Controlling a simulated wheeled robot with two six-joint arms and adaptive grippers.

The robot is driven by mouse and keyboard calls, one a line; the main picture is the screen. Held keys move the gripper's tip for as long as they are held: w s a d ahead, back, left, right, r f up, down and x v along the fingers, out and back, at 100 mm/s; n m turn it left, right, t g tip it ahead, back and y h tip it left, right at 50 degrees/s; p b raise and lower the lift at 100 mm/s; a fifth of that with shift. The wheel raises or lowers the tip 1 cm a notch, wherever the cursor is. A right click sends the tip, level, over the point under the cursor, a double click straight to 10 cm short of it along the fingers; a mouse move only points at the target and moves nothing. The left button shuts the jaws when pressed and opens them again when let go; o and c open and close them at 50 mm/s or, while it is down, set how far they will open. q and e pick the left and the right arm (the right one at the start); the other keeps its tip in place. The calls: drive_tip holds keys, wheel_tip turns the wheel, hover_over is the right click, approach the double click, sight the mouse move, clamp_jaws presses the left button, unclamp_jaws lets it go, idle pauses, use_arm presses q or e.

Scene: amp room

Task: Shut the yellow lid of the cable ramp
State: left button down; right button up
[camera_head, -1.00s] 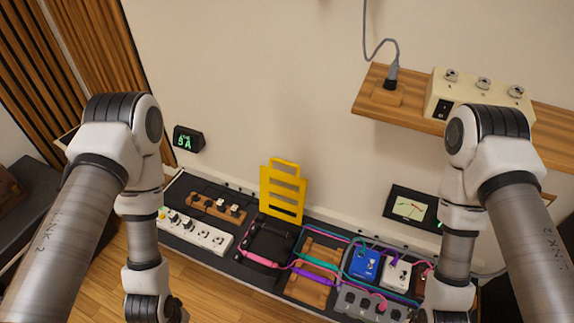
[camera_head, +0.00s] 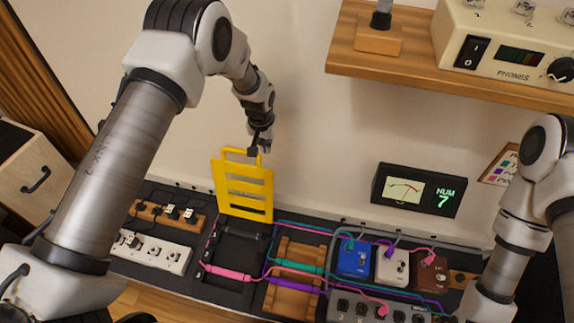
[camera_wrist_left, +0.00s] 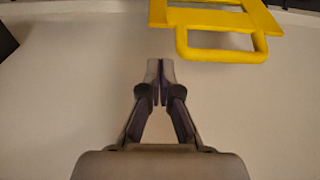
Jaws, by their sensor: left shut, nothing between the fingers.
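The yellow lid (camera_head: 244,189) stands upright, raised open at the back of the black cable ramp (camera_head: 232,251). It is a slotted panel with a handle loop at its top. My left gripper (camera_head: 257,148) is just above and behind the lid's top edge, close to the handle. In the left wrist view my left gripper (camera_wrist_left: 161,72) is shut and empty, and the lid's handle (camera_wrist_left: 222,53) shows just beyond and right of its tips, seemingly apart. My right arm shows at the right edge, but its gripper is out of view.
Pink, teal and purple cables (camera_head: 300,265) cross the ramp and a wooden block. Pedals (camera_head: 353,258) stand to the right, a power strip (camera_head: 150,252) to the left. A wooden shelf (camera_head: 430,75) juts from the wall at upper right, with a meter (camera_head: 418,190) below.

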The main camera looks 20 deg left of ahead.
use_arm(q)
wheel_tip(320, 180, down, 9)
drive_tip(key=w+b, duration=0.1)
drive_tip(key=shift+w+f+b, duration=0.15)
drive_tip(key=shift+b, duration=0.2)
idle(0.4)
